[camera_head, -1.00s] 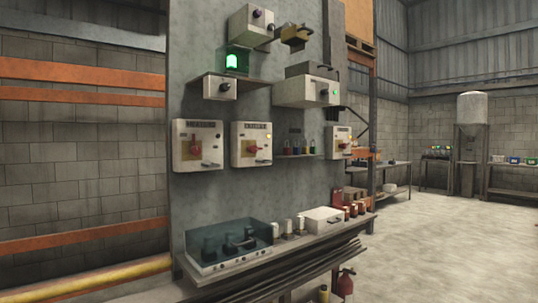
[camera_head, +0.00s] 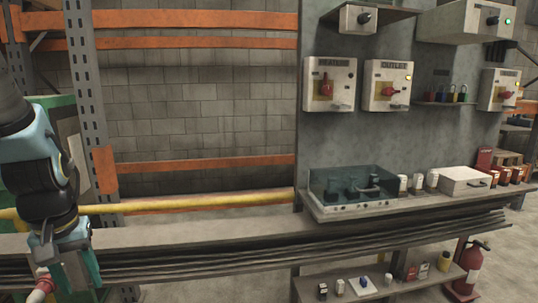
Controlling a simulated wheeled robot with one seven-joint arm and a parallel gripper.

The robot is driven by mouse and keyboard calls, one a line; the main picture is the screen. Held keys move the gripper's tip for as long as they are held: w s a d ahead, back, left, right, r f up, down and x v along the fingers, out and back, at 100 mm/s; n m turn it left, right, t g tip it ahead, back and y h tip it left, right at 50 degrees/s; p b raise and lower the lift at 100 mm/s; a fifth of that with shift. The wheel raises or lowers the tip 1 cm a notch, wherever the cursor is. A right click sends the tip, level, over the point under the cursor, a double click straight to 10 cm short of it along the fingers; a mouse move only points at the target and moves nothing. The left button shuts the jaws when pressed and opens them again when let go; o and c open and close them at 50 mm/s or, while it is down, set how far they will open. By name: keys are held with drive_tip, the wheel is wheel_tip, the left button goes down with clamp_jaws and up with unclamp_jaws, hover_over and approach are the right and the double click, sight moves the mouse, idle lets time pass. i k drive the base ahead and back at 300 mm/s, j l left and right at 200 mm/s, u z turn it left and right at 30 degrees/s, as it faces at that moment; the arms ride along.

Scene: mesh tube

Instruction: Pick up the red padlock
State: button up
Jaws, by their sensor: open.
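My gripper (camera_head: 70,275) is at the lower left edge, pointing down in front of the long bench and far from the padlocks. It is open.
Switch boxes with red handles (camera_head: 387,86) flank the ledge. Below, a bench (camera_head: 250,232) carries a clear-lidded case (camera_head: 352,193) and a white box (camera_head: 465,181). A lower shelf holds small items; a fire extinguisher (camera_head: 469,268) stands at the right. Steel rack posts stand at the left.

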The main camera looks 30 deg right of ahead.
sight(428, 96)
drive_tip(key=l+u, duration=0.15)
drive_tip(key=l, duration=1.15)
drive_tip(key=l+u, duration=0.15)
drive_tip(key=l, duration=1.1)
